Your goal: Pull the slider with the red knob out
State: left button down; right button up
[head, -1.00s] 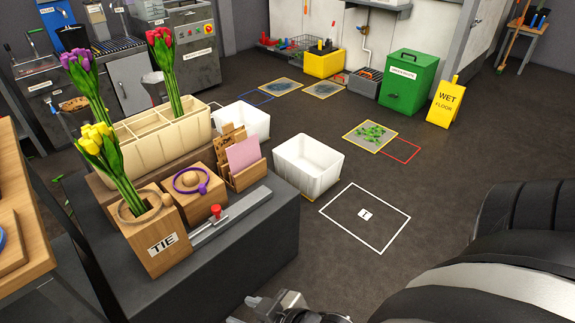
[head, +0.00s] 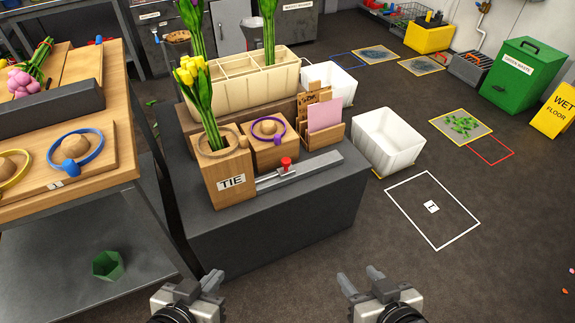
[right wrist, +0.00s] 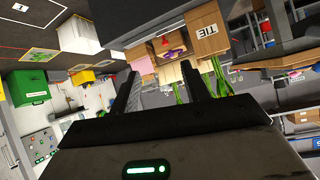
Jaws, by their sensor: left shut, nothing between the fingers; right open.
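The slider (head: 318,168) is a grey metal strip lying on top of the dark grey block, in front of the wooden boxes. Its red knob (head: 286,163) stands up near the strip's left part. My left gripper (head: 214,281) is shut and empty in front of the block, low in the head view. My right gripper (head: 359,279) is open and empty, in front of the block and to the right. In the right wrist view its two fingers (right wrist: 160,88) stand apart, with the block's wooden boxes beyond them. Neither gripper touches the slider.
The wooden TIE box (head: 231,181) with yellow tulips stands left of the slider. A box with a purple ring (head: 268,131) and a card holder (head: 323,115) stand behind it. A white bin (head: 388,141) is to the right. A wooden table (head: 95,185) is at left.

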aim_at(288, 170)
jog(key=z, duration=2)
jog(key=i, duration=1.05)
jog(key=u, duration=1.8)
